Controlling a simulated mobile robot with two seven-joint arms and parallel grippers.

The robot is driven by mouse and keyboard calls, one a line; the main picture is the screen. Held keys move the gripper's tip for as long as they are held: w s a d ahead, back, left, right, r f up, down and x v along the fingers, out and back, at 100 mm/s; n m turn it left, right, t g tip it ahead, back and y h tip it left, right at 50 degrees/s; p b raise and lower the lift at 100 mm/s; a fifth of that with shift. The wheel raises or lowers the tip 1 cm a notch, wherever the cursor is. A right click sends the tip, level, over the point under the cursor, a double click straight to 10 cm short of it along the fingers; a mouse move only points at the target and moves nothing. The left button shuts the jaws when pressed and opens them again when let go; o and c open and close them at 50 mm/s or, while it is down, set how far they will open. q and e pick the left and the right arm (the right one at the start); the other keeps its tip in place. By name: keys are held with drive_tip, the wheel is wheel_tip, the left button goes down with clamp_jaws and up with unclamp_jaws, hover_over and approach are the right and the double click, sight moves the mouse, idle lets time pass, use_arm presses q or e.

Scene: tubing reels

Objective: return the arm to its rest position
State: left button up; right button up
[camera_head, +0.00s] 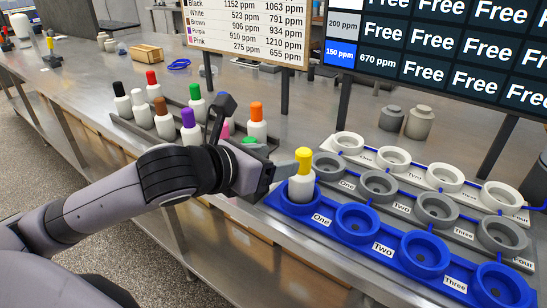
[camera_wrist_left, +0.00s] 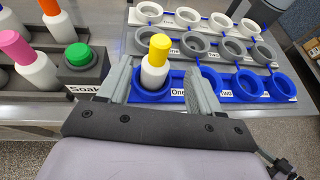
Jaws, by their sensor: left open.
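My left arm (camera_head: 130,190) reaches in from the left across the bench's front edge. Its gripper (camera_head: 286,176) is at the yellow-capped white bottle (camera_head: 301,185), which stands upright in the blue ring marked One, at the near left of the blue rack (camera_head: 385,264). In the left wrist view the open fingers (camera_wrist_left: 160,84) lie either side of the bottle (camera_wrist_left: 155,68), with gaps visible. The bottle's base is hidden inside the ring. A dark part at the right edge (camera_head: 538,180) may be my right gripper; its jaws cannot be made out.
Grey and white racks of empty rings (camera_head: 378,184) stand behind the blue one. A dark tray of several coloured-cap bottles (camera_head: 164,120) and a green button marked Soak (camera_wrist_left: 78,54) are left of the gripper. Screens on posts (camera_head: 440,45) rise behind.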

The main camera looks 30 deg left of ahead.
use_arm(q)
drive_tip(key=shift+f, duration=0.1)
drive_tip(key=s+f+m+g+y, duration=0.2)
drive_tip(key=s+f+m+g, duration=0.3)
drive_tip(key=s+f+m, duration=0.95)
drive_tip(key=s+f+m+g+y, duration=0.1)
drive_tip(key=s+f+m+g, duration=0.65)
drive_tip(key=m, duration=1.25)
drive_tip(key=w+d+f+t+h, duration=0.1)
drive_tip(key=w+d+f+t, duration=0.1)
drive_tip(key=w+f+t, duration=0.4)
wheel_tip(320, 180, down, 6)
drive_tip(key=m+t, duration=0.1)
drive_tip(key=t, duration=0.2)
drive_tip(key=shift+f+t+h, duration=0.25)
drive_tip(key=shift+t+h, duration=0.05)
drive_tip(key=shift+t, duration=0.05)
